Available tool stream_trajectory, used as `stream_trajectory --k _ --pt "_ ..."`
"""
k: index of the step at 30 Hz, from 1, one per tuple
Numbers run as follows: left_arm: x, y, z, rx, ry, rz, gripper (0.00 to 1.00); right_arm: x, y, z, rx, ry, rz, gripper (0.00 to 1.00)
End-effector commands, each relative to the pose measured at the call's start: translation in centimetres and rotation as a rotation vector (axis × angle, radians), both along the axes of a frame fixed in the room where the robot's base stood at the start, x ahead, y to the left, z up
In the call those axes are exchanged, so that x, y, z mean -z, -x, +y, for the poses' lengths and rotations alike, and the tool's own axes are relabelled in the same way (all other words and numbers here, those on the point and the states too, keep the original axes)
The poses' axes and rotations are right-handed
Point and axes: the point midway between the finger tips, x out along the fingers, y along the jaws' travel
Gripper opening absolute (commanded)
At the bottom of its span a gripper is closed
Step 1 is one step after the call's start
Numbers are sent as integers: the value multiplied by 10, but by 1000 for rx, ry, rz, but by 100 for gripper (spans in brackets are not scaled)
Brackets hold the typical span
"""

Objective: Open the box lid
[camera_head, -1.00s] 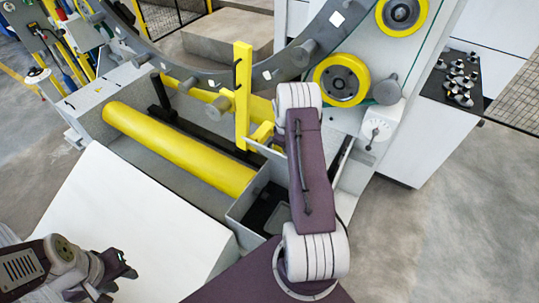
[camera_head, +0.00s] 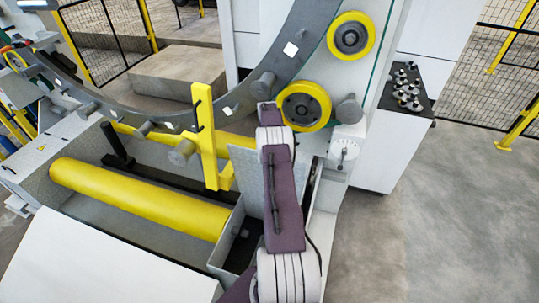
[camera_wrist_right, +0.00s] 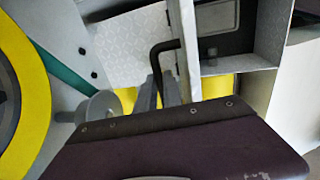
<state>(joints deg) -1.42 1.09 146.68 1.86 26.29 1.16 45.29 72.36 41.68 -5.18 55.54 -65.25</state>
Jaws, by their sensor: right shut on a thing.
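The grey open-topped box (camera_head: 222,254) stands at the right end of the yellow roller, and part of its dark inside shows. A speckled grey panel, which looks like its lid (camera_head: 247,178), stands steeply raised at the box's back, partly behind my right arm. In the right wrist view the lid (camera_wrist_right: 125,48) shows beside the box's inside (camera_wrist_right: 226,42), with a black bent handle (camera_wrist_right: 161,62) at its edge. My right gripper (camera_wrist_right: 163,92) is shut on the handle's end; my own wrist link partly covers the fingers. My left gripper is out of view.
A yellow upright post (camera_head: 206,140) stands just left of the lid. The yellow roller (camera_head: 140,198) lies left of the box. A large grey ring (camera_head: 190,115) and yellow wheels (camera_head: 303,106) rise behind. Open floor (camera_head: 420,220) lies at the right.

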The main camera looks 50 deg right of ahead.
Motion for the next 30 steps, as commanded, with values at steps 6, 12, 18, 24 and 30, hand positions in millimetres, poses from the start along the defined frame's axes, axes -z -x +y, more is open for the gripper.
stream_trajectory --k 6,12,18,24,30 --pt "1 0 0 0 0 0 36 5 1 3 0 -8 4 0" --pt "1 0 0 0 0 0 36 4 1 3 0 -8 4 32" --pt "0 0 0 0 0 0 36 2 0 2 0 -5 2 32" --pt "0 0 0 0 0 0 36 -18 1 4 0 -2 1 32" --pt "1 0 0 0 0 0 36 -61 3 13 -1 -4 2 32"
